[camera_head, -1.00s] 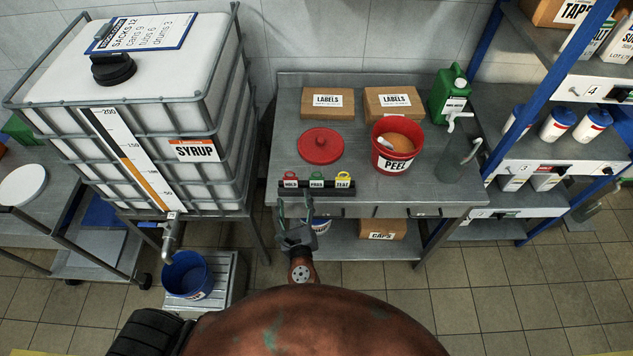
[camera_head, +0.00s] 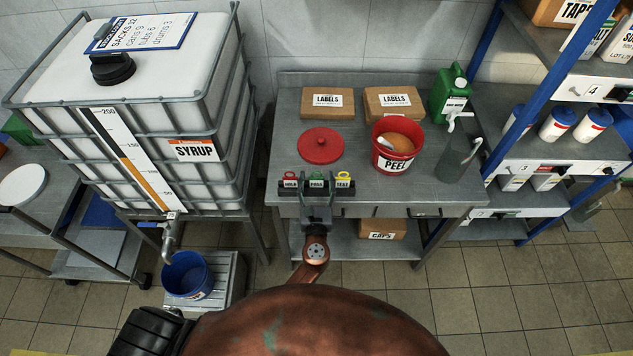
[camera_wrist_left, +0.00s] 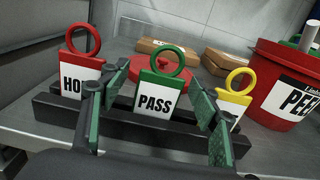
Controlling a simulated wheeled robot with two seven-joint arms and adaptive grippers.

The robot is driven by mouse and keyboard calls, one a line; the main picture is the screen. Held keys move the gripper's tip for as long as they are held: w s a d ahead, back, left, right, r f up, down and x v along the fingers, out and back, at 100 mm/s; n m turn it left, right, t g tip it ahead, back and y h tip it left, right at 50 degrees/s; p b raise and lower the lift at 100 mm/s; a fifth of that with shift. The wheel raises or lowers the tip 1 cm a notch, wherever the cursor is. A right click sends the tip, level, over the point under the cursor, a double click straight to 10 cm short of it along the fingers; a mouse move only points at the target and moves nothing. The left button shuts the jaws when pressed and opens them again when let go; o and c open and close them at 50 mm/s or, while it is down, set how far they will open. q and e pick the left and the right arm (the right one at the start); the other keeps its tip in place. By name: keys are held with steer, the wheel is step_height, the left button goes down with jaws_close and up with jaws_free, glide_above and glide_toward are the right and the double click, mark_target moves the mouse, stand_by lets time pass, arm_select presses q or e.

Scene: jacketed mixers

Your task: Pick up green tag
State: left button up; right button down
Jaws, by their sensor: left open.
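The green tag (camera_head: 316,180) reads PASS and stands upright in the middle of a black holder (camera_head: 288,196) at the table's front edge. In the left wrist view the green tag (camera_wrist_left: 158,92) has a ring on top. A red HOLD tag (camera_wrist_left: 78,72) stands to its left and a yellow tag (camera_wrist_left: 232,100) to its right. My left gripper (camera_head: 316,200) is open in front of the holder. In the left wrist view its fingers (camera_wrist_left: 158,108) are on either side of the green tag, apart from each other. The right gripper is not seen.
Behind the holder are a red lid (camera_head: 321,146), a red PEEL bucket (camera_head: 392,163), two LABELS boxes (camera_head: 328,112) and a green jug (camera_head: 449,92). The SYRUP tank (camera_head: 150,125) stands left of the table.

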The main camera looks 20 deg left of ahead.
arm_select(q)
steer(key=c, duration=0.9)
steer(key=shift+r, duration=0.1)
steer(key=shift+c, duration=0.2)
steer(key=shift+r, duration=0.55)
step_height(320, 180, up, 3)
steer(key=shift+s+f+p, duration=0.15)
steer(key=shift+f+p, duration=0.05)
steer(key=shift+p, duration=0.55)
steer(key=s+d+r+p, duration=0.2)
steer(key=s+d+r, duration=0.1)
steer(key=s+r, duration=0.6)
steer(key=s, duration=0.4)
steer(key=shift+s+p, duration=0.2)
steer(key=shift+p, duration=0.1)
